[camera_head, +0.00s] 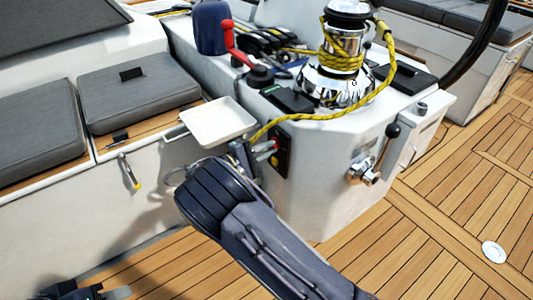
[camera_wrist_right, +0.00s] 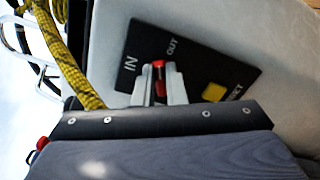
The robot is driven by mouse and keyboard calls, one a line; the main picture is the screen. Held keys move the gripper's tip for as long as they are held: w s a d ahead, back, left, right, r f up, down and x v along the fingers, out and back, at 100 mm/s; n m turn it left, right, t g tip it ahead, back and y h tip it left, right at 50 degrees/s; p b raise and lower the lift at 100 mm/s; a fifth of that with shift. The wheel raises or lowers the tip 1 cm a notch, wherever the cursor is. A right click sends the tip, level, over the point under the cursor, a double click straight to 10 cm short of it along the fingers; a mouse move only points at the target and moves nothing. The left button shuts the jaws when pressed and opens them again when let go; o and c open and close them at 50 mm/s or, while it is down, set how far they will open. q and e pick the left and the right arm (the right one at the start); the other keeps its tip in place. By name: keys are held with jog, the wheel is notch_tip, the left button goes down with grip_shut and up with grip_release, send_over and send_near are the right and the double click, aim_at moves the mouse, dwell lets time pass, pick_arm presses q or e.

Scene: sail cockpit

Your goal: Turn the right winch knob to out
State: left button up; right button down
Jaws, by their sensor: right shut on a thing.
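Which mark the knob points to cannot be told. In the head view my right gripper (camera_head: 262,155) covers part of the panel (camera_head: 283,152) on the white console's side. My left gripper (camera_head: 98,293) shows only partly at the bottom left edge; its jaws are unclear.
A yellow rope (camera_head: 330,115) runs from the chrome winch (camera_head: 335,85) past the panel. A white tray (camera_head: 217,122) stands just above my right wrist. A lever with a black ball (camera_head: 393,131) is right of the panel.

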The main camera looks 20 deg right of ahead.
jog(key=m+b, duration=0.1)
jog(key=m, duration=0.1)
jog(key=m+b, duration=0.2)
jog(key=shift+f+m, duration=0.4)
jog(key=shift+b, duration=0.3)
jog(key=c, duration=1.5)
grip_release()
jog(key=p+v, duration=0.2)
jog(key=v, duration=0.6)
jog(key=shift+r, duration=0.1)
jog(key=shift+d, duration=0.15)
